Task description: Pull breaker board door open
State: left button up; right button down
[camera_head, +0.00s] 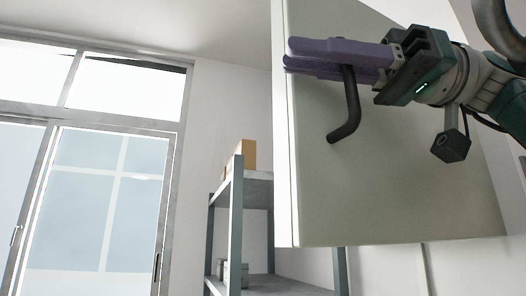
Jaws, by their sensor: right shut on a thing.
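The breaker board door (400,175) is a large pale grey-green panel in the right half of the head view. Its white edge faces left, and its top runs out of the picture. A dark curved handle (352,110) sticks out from the door near that left edge. My right gripper (295,54) comes in from the right with long purple fingers across the upper part of the handle. The fingers are shut on the handle, and their tips reach the door's left edge. My left gripper is not in view.
A grey metal shelf (235,215) stands behind the door, with a brown box (248,154) on top and grey items (236,272) lower down. A large window (105,205) fills the left side. The space left of the door looks clear.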

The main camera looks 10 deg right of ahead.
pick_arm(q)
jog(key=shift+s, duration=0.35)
pick_arm(e)
jog(key=shift+s+d, duration=0.1)
jog(key=shift+s, duration=0.25)
jog(key=c, duration=1.2)
grip_release()
pick_arm(q)
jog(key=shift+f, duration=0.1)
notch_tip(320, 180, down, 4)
jog(key=b, duration=0.3)
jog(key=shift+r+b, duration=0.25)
jog(key=shift+b, duration=0.05)
pick_arm(e)
jog(key=d, duration=1)
jog(key=shift+s, duration=0.1)
jog(key=shift+s+a, duration=0.1)
